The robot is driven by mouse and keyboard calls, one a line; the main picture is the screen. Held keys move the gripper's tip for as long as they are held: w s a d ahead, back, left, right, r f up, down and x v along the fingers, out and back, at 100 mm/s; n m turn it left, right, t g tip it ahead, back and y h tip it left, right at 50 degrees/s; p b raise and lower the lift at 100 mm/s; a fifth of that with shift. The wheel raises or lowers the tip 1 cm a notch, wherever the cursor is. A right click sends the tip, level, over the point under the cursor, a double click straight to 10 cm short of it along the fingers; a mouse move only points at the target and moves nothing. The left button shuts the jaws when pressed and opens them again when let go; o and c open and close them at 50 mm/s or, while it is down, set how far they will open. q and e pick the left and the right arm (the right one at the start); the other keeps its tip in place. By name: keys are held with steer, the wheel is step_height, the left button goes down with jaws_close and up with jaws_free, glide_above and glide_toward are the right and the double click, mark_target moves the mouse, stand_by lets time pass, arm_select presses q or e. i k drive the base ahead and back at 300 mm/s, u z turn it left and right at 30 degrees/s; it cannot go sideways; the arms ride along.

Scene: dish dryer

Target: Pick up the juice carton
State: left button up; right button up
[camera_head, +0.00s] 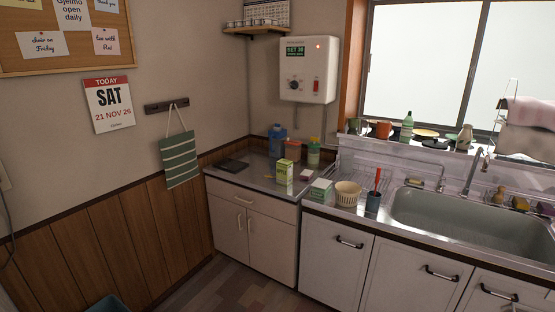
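A small upright carton (283,172), green and pale with printing on its front, stands near the front edge of the counter (240,178) left of the sink. It looks like the juice carton, but its print is too small to read surely. Several items stand close behind it. Nothing stands directly in front of it. Neither of my grippers shows in the head view.
A blue container (277,138), a red-labelled item (292,149) and a green bottle (314,154) stand behind the carton. To its right are a green-and-white box (321,189), a cream basket (347,194) and the sink (470,220). A dark flat item (233,165) lies left.

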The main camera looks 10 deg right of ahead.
mark_target(284, 168)
steer(key=i, duration=1.35)
steer(key=z, duration=1.4)
steer(key=i, duration=1)
steer(key=z, duration=0.05)
